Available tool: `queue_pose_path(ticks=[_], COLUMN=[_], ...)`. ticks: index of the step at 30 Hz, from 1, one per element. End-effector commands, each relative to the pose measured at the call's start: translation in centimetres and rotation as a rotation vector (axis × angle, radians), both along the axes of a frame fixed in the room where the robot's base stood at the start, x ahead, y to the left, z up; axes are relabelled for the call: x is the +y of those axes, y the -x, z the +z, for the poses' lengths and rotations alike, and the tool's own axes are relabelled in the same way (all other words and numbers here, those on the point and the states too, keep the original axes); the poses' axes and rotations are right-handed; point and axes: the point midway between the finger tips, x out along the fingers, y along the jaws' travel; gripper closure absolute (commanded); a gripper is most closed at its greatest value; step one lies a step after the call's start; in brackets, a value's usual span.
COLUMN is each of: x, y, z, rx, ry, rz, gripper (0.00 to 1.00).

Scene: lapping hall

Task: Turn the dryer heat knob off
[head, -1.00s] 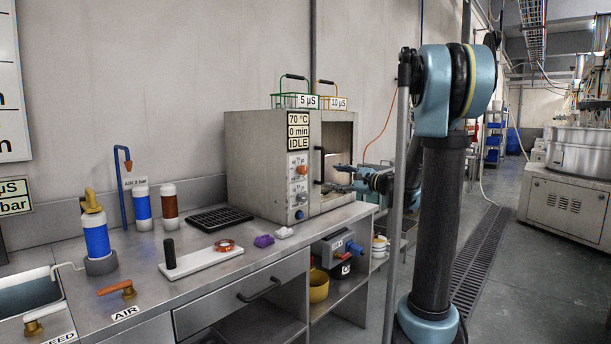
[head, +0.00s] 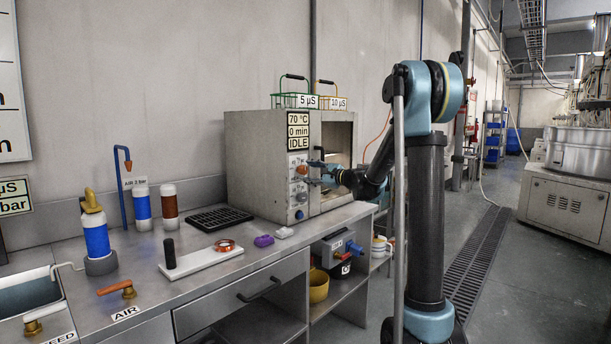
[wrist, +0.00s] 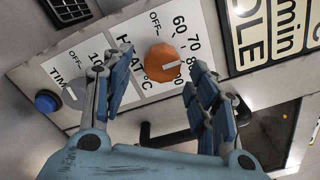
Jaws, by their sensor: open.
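The dryer (head: 255,165) is a grey metal box on the bench. The orange heat knob (wrist: 160,58) is on its front panel, with a white pointer aimed near the 70–80 marks, away from OFF. The knob also shows small in the head view (head: 302,170). My gripper (wrist: 158,68) is open and empty, with one blue finger on each side of the knob in the wrist view. I cannot tell whether the fingertips touch it. In the head view my gripper (head: 318,176) is in front of the panel.
A time knob (wrist: 73,96) and a blue button (wrist: 47,102) sit beside the heat knob. A dark handle bar (wrist: 165,141) crosses near the fingers. The display (head: 298,130) reads 70 °C, 0 min, IDLE. Two wire baskets (head: 292,100) stand on top. Bench items lie to the left.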

Motion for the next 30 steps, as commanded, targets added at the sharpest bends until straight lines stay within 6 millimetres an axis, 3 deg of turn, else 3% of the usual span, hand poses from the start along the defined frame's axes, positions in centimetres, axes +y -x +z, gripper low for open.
queue_pose_path(ticks=[7,19,25,30], x=[2.1,2.5,2.5,2.5], y=[-1.6,-1.9,-1.9,-1.9], z=[0.0,0.0,0.0,0.0], rx=[0.000,0.000,0.000,-0.001], ry=[0.000,0.000,0.000,0.002], rz=[0.000,0.000,0.000,0.001], gripper=[0.46,0.46,0.90,0.90])
